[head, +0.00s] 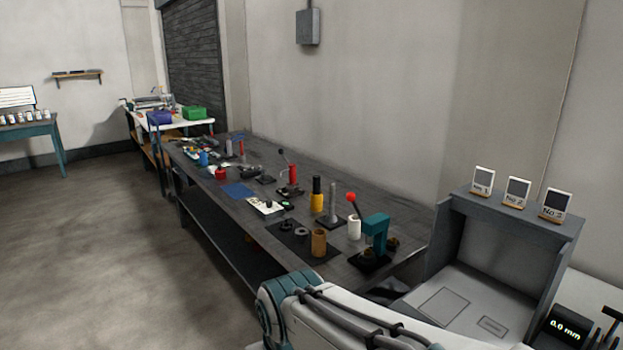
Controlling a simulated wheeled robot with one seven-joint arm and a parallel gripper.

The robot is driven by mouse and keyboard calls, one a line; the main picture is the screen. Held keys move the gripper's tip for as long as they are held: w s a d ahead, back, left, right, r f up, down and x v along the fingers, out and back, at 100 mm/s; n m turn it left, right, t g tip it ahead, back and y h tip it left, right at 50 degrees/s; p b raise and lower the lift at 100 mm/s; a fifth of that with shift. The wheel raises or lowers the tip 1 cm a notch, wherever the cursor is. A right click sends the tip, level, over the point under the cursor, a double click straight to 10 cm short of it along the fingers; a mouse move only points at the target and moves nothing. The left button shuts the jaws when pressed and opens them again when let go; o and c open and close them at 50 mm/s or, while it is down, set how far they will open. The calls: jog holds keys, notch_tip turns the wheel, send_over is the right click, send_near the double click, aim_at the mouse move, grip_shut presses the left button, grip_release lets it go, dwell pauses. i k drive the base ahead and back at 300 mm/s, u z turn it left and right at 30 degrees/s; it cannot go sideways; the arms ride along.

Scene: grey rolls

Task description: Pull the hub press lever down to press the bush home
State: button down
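A small teal press (376,222) stands on a dark base near the right end of the long grey bench. Its lever has a red ball knob (351,196) and slants up to the left, in a raised position. A tan part shows beneath the press head, but I cannot tell whether it is the bush or how far in it sits. A red press-like stand (293,175) with a dark-knobbed raised lever is farther back on the bench. My white arm crosses the bottom of the view. My gripper is not in view.
A brown cylinder (319,243) and a white roll (355,228) stand close to the teal press. A yellow-and-black cylinder (317,194) is behind. A grey booth (505,232) with numbered cards is at right. The floor at left is clear.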

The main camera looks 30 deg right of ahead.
aim_at(349, 197)
jog(key=z, duration=0.7)
jog(key=i, duration=0.85)
jog(key=z, duration=0.85)
